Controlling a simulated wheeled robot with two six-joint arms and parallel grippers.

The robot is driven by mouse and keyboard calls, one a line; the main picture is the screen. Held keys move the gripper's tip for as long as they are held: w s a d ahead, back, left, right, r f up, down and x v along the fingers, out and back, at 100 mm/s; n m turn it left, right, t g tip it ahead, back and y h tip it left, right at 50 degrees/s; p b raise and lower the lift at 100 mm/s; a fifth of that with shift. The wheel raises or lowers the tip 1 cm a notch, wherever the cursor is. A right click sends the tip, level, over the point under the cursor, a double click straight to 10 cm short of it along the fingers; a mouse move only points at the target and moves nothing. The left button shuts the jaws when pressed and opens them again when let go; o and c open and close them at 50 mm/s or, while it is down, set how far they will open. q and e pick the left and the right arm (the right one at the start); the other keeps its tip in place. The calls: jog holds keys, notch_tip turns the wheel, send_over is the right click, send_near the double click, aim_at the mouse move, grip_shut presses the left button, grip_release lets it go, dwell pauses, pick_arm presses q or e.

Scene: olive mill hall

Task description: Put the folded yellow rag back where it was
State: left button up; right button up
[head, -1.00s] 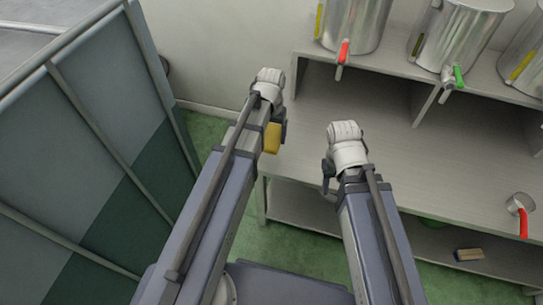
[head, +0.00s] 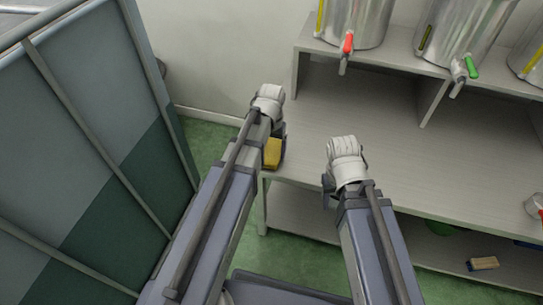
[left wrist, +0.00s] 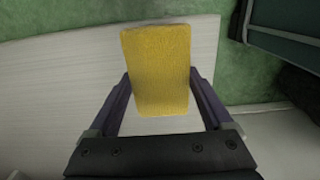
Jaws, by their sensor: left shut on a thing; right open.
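The folded yellow rag (head: 272,153) is at my left gripper (head: 281,142), near the left end of the grey bench (head: 330,150). In the left wrist view the rag (left wrist: 157,70) is a yellow block between the two fingers of my left gripper (left wrist: 158,90), which is shut on it. The pale bench top (left wrist: 60,85) lies below it, with green floor beyond the edge. I cannot tell whether the rag touches the bench. My right gripper (head: 328,188) is open over the bench's front part; its fingertips are mostly hidden by the arm.
Steel tanks with a red tap (head: 348,44) and a green tap (head: 471,66) stand on the raised shelf (head: 398,65). A grey-green panel (head: 90,130) stands at the left. A brush-like block (head: 483,263) lies on the lower shelf. The middle of the bench top is clear.

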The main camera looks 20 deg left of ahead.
aim_at(271, 150)
pick_arm(q)
jog(key=shift+f, duration=0.75)
pick_arm(e)
jog(key=shift+f, duration=0.75)
pick_arm(q)
jog(key=shift+b, duration=0.3)
jog(key=shift+f, duration=0.2)
jog(key=o, duration=1)
jog(key=shift+c, duration=0.2)
pick_arm(e)
jog(key=shift+f, duration=0.1)
pick_arm(q)
jog(key=shift+r, duration=0.15)
notch_tip(271, 150, up, 12)
jog(key=p, duration=1.2)
jog(key=s+d+m+y, duration=0.1)
jog(key=s+d+m, duration=0.2)
jog(key=s+d, duration=0.7)
jog(key=s, duration=0.4)
jog(key=shift+d+r, duration=0.15)
jog(key=shift+d, duration=0.1)
pick_arm(e)
notch_tip(271, 150, up, 12)
pick_arm(q)
jog(key=shift+s, duration=0.1)
